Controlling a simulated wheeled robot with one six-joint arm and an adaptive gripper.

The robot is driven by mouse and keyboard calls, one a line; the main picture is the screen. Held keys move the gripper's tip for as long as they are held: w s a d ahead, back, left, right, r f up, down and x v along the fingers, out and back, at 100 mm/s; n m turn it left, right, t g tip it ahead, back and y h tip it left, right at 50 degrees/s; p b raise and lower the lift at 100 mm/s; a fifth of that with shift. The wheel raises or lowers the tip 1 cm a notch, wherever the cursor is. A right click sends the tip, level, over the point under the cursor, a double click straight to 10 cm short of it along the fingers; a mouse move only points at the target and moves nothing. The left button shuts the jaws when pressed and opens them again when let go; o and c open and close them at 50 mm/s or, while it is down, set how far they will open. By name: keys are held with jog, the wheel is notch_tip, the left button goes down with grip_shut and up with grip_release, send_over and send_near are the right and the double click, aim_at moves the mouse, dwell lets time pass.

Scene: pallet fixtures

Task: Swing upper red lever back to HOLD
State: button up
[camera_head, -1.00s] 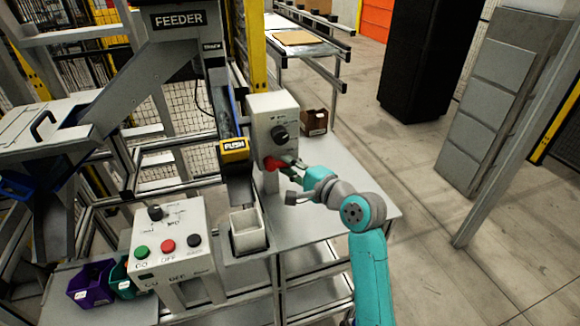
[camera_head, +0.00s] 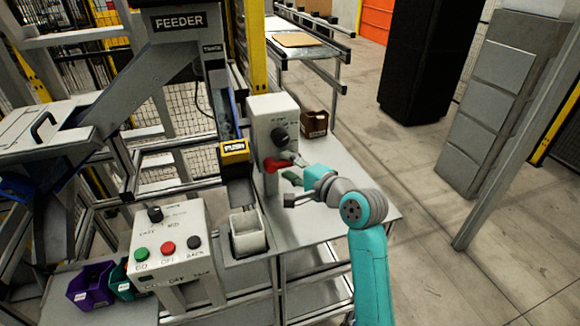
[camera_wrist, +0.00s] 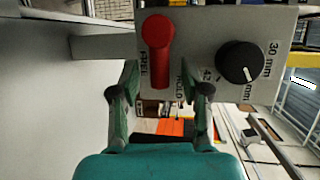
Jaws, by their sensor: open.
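The red lever (camera_head: 277,166) is on the front of the upright grey control box (camera_head: 262,129), below a black knob (camera_head: 280,136). In the wrist view the lever (camera_wrist: 158,50) hangs straight across the panel. One printed label is at its left, partly unreadable, and the word HOLD is to the right of its lower end. My gripper (camera_head: 289,189) is open and empty, just to the right of and below the lever. In the wrist view its fingers (camera_wrist: 166,80) stand apart, with the lever's lower end showing in the gap between them; I see no grip on it.
A yellow PUSH block (camera_head: 234,150) and a white bin (camera_head: 248,240) are left of the box. A button panel (camera_head: 170,235) stands at the front left. A brown box (camera_head: 314,122) sits behind. The bench top (camera_head: 345,190) to the right is clear.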

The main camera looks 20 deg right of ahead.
jog(key=v, duration=1.2)
jog(key=shift+f, duration=0.1)
jog(key=s+a+f+n+h, duration=0.25)
jog(key=s+f+h, duration=0.25)
jog(key=s+f, duration=1.3)
jog(key=s+a+f+n+h, duration=0.1)
jog(key=s+n, duration=1)
jog(key=s, duration=1.3)
jog(key=shift+s+a+f+n, duration=0.25)
jog(key=shift+a+f+n, duration=0.1)
jog(key=shift+a, duration=0.3)
